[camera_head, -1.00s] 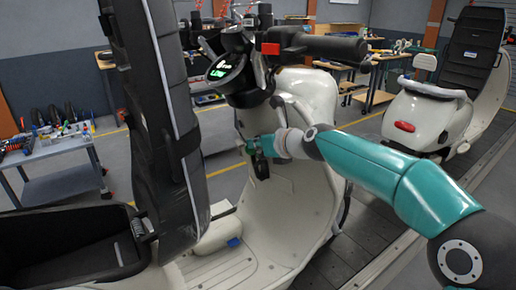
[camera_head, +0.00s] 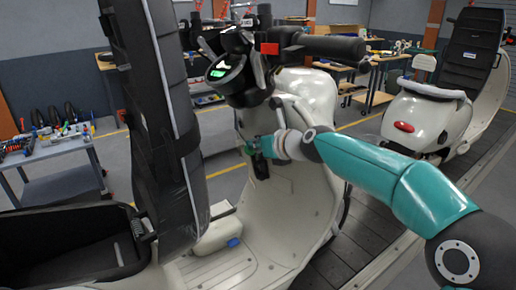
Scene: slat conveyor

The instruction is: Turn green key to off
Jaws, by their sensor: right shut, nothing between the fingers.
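The scooter (camera_head: 300,195) in front of me is cream with a black handlebar and a raised black seat. Its round dashboard display (camera_head: 222,72) is mostly dark with a pale green patch. My right arm reaches in from the right. My right gripper (camera_head: 256,148) is shut with nothing held, small in view, at the inner face of the front panel below the handlebar. A small bit of green (camera_head: 247,150) shows at its tip and may be the green key. The gripper hides most of that spot, so the key's angle cannot be told. My left gripper is out of view.
The upright black seat (camera_head: 160,110) and open storage bin (camera_head: 70,245) stand at the left. A tool cart (camera_head: 50,150) is behind. A second scooter (camera_head: 425,115) stands on the slat conveyor (camera_head: 375,235) at the right. The footwell is clear.

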